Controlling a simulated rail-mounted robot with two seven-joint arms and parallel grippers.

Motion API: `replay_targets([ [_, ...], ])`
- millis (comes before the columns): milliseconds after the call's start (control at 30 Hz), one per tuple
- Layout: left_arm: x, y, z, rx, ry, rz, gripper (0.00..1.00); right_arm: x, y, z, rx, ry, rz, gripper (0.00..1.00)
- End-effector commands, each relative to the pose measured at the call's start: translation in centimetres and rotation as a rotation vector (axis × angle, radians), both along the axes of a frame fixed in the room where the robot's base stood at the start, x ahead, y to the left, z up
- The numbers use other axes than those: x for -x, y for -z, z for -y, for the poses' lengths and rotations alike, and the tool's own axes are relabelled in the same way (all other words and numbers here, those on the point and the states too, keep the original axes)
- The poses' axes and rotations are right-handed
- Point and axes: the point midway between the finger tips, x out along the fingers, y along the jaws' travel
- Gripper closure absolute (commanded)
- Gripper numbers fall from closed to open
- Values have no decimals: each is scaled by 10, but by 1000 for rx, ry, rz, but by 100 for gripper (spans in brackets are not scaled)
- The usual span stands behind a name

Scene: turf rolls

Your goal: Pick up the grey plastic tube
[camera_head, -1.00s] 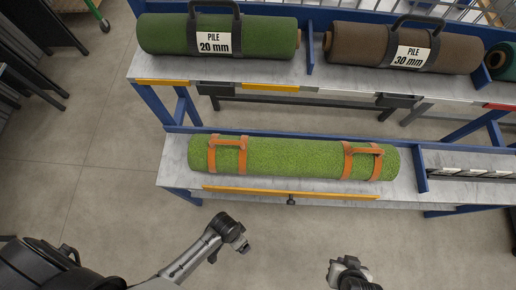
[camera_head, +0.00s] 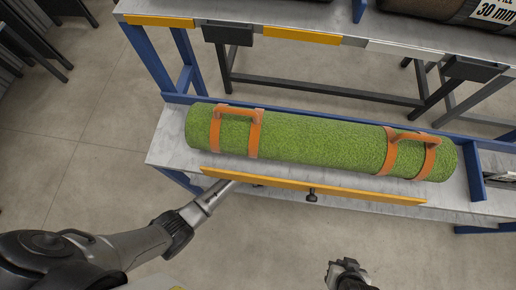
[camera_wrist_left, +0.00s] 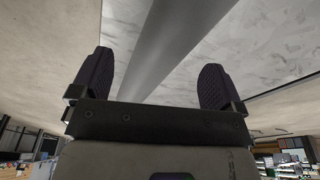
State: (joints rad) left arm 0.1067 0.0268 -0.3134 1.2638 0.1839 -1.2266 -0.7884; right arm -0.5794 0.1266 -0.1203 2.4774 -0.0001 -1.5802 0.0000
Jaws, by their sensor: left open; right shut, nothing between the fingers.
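No grey plastic tube can be made out for certain in the head view. In the left wrist view a long smooth grey band (camera_wrist_left: 175,45) runs diagonally behind the fingers; I cannot tell whether it is the tube or part of the shelf. My left gripper (camera_wrist_left: 155,72) is open, its dark fingers wide apart on either side of that band, with no contact visible. In the head view my left arm reaches to the lower shelf's front edge, which hides its gripper. My right gripper (camera_head: 347,272) is shut and empty, low in front of the shelf.
A green turf roll (camera_head: 310,143) with orange straps and handles lies on the lower shelf (camera_head: 172,150). Blue posts frame the rack. The floor in front is clear.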

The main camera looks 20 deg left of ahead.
Motion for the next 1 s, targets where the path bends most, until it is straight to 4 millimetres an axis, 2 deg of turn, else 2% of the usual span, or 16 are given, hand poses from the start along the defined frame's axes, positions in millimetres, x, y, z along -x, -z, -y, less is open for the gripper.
replay_targets([
  [100, -6, 6, -8, -90, 126, -35, 6, 0, 3, 0, 1, 0, 1, 100],
  [267, -6, 12, -15, -152, 212, -70, 6, -1, 4, 0, 0, 0, 4, 100],
  [733, -6, 57, -16, -162, 224, -77, 6, 0, 37, -3, -11, 7, 3, 100],
  [1000, -6, 60, -16, -161, 223, -76, 6, 0, 40, -3, -11, 7, 1, 100],
])
